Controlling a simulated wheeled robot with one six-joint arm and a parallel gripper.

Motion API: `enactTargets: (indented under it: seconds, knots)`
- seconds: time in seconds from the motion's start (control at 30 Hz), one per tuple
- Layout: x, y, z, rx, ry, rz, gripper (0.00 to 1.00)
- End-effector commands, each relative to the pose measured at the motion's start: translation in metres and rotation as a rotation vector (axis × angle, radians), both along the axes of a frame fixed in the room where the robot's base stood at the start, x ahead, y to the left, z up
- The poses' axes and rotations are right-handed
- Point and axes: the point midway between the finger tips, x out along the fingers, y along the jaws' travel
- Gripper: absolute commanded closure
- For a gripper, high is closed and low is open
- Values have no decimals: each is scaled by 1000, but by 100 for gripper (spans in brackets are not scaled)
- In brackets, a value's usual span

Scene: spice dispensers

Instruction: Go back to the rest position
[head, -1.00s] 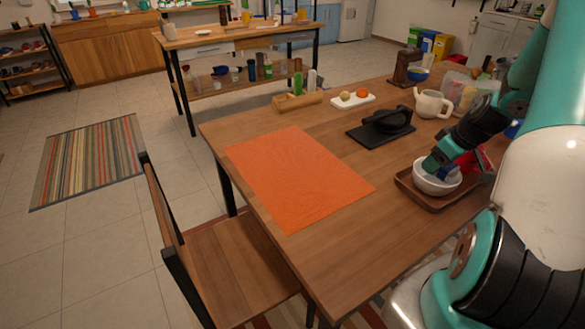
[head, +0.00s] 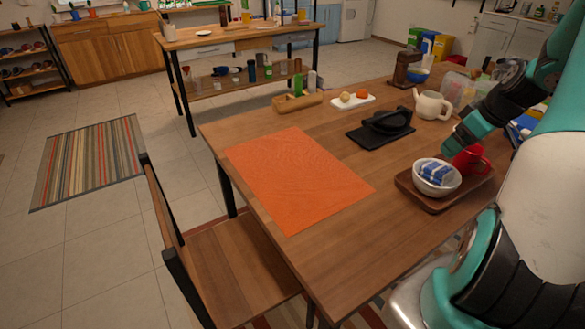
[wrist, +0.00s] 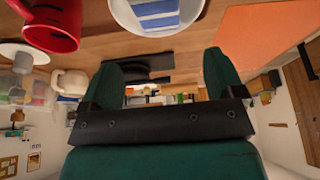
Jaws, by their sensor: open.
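My gripper (head: 452,143) is raised above the table, just beyond and above a brown tray (head: 442,204). In the wrist view its two dark green fingers (wrist: 172,80) stand wide apart with nothing between them. A white bowl (head: 437,187) sits on the tray with a blue-and-white striped item (head: 435,172) inside it. A red mug (head: 472,160) stands beside the bowl. The mug (wrist: 50,22), the bowl (wrist: 197,12) and the striped item (wrist: 155,14) also show in the wrist view.
A black press-like item (head: 388,124), a cream teapot (head: 432,104), a white board (head: 352,101) with round items and a wooden holder (head: 297,102) stand on the table (head: 390,165). An orange mat (head: 297,178) lies bare. A chair (head: 215,265) stands at the near side.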

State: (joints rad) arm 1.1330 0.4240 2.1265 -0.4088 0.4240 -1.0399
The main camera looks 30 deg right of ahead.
Motion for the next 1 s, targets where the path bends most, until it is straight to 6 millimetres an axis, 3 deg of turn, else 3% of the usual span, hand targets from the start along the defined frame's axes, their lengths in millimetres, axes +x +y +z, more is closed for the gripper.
enactTargets:
  seconds: [0.1, 0.3, 0.53, 0.67, 0.77, 0.83, 1.0]
  knots:
    - [-12, -2, 30, -5, -2, -4, 13]
    - [-26, -4, 65, -3, -1, -2, 13]
    - [-33, -4, 80, 0, 1, -1, 13]
    - [-28, 3, 83, 4, 0, 9, 13]
    - [-6, 30, 93, 20, 4, 46, 13]
    - [16, 66, 104, 41, 12, 90, 13]
    - [53, 191, 133, 108, 50, 219, 13]
